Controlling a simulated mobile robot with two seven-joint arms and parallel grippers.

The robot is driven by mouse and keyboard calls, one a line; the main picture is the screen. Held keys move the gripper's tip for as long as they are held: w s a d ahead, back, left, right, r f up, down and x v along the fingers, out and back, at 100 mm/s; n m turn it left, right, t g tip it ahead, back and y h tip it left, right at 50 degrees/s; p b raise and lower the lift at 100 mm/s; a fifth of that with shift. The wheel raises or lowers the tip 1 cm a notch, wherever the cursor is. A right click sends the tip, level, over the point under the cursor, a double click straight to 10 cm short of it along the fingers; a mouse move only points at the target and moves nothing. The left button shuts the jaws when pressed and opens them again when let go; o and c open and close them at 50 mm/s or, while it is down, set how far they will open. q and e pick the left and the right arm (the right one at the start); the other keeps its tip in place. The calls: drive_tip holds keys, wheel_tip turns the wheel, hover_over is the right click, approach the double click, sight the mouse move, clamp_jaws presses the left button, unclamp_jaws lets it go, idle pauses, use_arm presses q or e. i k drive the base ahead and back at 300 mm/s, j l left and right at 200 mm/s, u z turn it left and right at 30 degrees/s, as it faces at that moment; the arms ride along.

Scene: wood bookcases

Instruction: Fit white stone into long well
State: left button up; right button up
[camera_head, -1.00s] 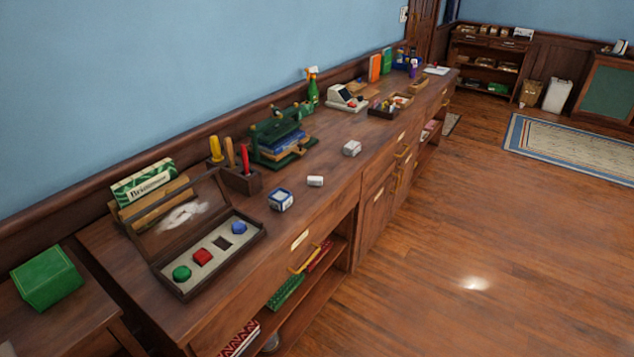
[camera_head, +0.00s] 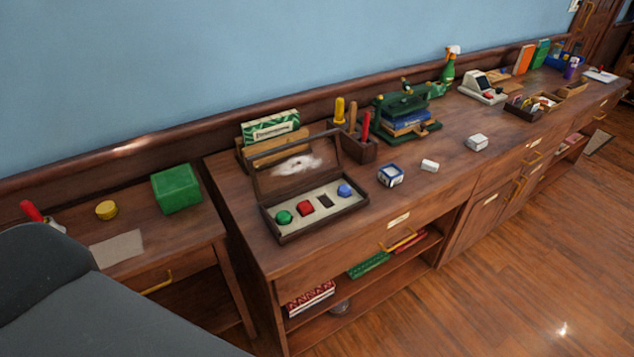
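An open wooden case (camera_head: 318,228) with its lid raised stands on the long wood counter. Its pale tray holds a green stone (camera_head: 284,217), a red stone (camera_head: 306,208) and a blue stone (camera_head: 344,190). A dark empty well (camera_head: 324,201) lies between the red and blue stones. A small oblong white block (camera_head: 429,165), which looks like the white stone, lies on the counter to the right of the case. A blue-and-white box (camera_head: 389,175) sits between it and the case. Neither gripper is in view.
A whitish box (camera_head: 476,142) lies farther right. A tool holder (camera_head: 356,146) and a green press (camera_head: 405,108) stand behind. A lower side table (camera_head: 170,236) at left holds a green box (camera_head: 176,188). Floor is free at right.

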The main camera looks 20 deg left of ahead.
sight(322, 193)
drive_tip(key=i+l+u, duration=0.1)
drive_tip(key=u, duration=0.35)
drive_tip(key=i+l+u, duration=0.25)
drive_tip(key=u, duration=0.2)
drive_tip(key=i+l, duration=0.25)
drive_tip(key=l, duration=0.15)
drive_tip(key=i+l+u, duration=0.15)
drive_tip(key=i+l, duration=0.35)
drive_tip(key=l, duration=0.25)
drive_tip(key=i+l+u, duration=0.1)
drive_tip(key=l, duration=0.3)
drive_tip(key=i, duration=0.1)
